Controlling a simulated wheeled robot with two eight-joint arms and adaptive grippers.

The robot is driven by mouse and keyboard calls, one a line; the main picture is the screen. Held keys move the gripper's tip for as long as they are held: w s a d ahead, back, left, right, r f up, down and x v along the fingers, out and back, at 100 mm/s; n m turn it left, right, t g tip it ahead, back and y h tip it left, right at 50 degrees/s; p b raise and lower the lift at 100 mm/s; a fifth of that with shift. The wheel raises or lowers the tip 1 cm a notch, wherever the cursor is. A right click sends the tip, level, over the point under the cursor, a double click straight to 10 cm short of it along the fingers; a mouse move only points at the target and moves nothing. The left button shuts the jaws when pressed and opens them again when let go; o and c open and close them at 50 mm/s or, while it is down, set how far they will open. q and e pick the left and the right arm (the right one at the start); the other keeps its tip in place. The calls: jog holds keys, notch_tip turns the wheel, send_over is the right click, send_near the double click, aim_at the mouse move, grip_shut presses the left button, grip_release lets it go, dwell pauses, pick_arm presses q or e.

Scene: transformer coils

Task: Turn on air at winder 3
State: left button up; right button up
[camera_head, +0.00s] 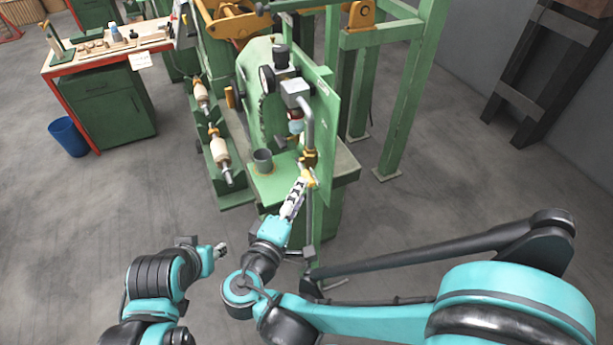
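The green winder (258,100) stands in the middle with a grey air pipe (309,122) running down its right-hand panel. A brass valve (310,158) sits on the pipe, with a yellow lever (309,178) just below it. My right gripper (303,184) reaches up from below, its fingertips at the yellow lever. They seem to touch it, but whether they close on it is too small to tell. My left gripper (220,250) is low, left of my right forearm and away from the winder. Its fingers are mostly hidden by its own arm.
A grey cup (262,160) stands on the winder's base. Green frame posts (407,95) rise behind it. Spindles with coils (219,148) are on the left. A workbench (110,47) and blue bin (68,137) stand farther left. The floor at front left is clear.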

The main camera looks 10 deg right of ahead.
aim_at(308, 176)
jog(key=b+x, duration=0.1)
jog(key=x, duration=0.5)
jog(key=shift+w+d, duration=0.15)
jog(key=shift+d, duration=0.05)
grip_shut()
